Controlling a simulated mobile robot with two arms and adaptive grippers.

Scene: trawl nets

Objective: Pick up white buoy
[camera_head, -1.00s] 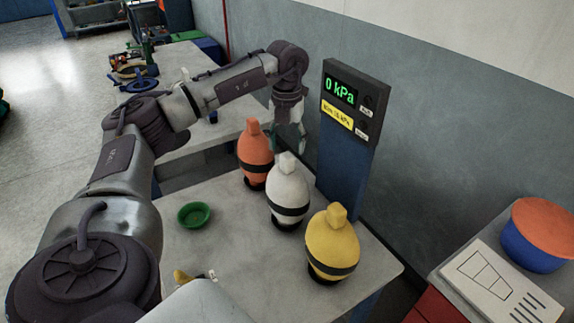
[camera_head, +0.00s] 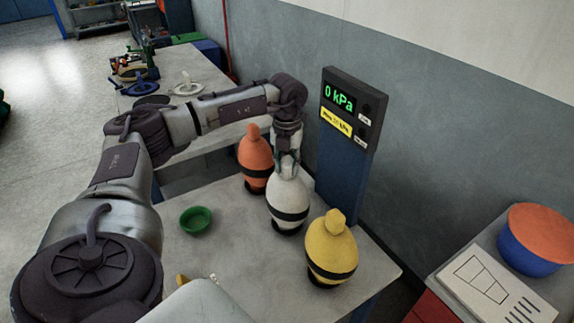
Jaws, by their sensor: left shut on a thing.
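The white buoy (camera_head: 288,197) with a black band stands upright on the grey table (camera_head: 232,258), between the orange buoy (camera_head: 256,160) and the yellow buoy (camera_head: 330,245). My left gripper (camera_head: 288,170) points down from above and is shut on the top of the white buoy. Its fingers hide the buoy's top knob. The buoy's base still appears to be in its dark ring on the table. My right gripper is not in view.
A pressure display (camera_head: 339,99) reading 0 kPa stands on a blue post just behind the buoys. A green bowl (camera_head: 196,220) sits left on the table. A drum (camera_head: 537,238) with an orange top stands at far right.

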